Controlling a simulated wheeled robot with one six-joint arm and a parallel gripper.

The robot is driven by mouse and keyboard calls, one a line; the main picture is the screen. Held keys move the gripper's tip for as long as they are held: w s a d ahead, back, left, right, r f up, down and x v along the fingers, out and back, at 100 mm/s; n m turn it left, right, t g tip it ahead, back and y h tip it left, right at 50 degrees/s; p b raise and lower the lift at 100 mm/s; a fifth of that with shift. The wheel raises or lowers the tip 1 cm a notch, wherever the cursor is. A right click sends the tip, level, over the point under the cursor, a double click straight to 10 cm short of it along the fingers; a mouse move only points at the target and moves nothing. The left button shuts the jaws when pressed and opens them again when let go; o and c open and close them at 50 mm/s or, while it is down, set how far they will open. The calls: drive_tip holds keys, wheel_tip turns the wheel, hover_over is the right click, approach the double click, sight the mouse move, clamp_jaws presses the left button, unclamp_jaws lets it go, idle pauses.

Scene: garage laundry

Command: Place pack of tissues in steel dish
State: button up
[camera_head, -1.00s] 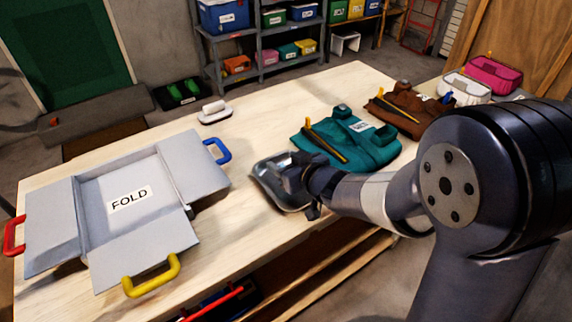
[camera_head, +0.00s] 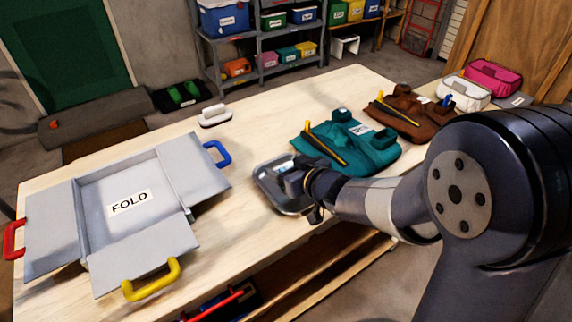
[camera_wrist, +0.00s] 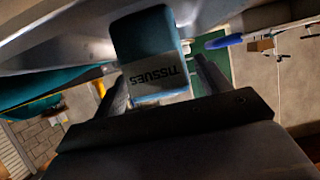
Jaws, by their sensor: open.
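The steel dish (camera_head: 264,187) is a shiny shallow tray on the wooden table, right of the folding board. My gripper (camera_head: 292,183) is low over the dish's right side and hides part of it. In the wrist view, the pack of tissues (camera_wrist: 150,48) is a teal block with a grey label reading "TISSUES". It lies between and just beyond the fingertips of my open gripper (camera_wrist: 160,70), against the grey metal of the dish (camera_wrist: 60,48). A small pale blue patch by the fingers in the head view may be the pack. Whether the pack rests on the dish floor is unclear.
The grey folding board (camera_head: 97,242) with coloured handles fills the table's left. A teal garment (camera_head: 365,152) lies close behind my gripper, with a brown one (camera_head: 408,112) beyond.

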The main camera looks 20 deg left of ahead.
drive_tip(key=p+v, duration=0.2)
drive_tip(key=v, duration=0.7)
drive_tip(key=shift+s+d+r, duration=0.1)
drive_tip(key=shift+d+r, duration=0.15)
drive_tip(key=shift+v, duration=0.8)
drive_tip(key=shift+f, duration=0.15)
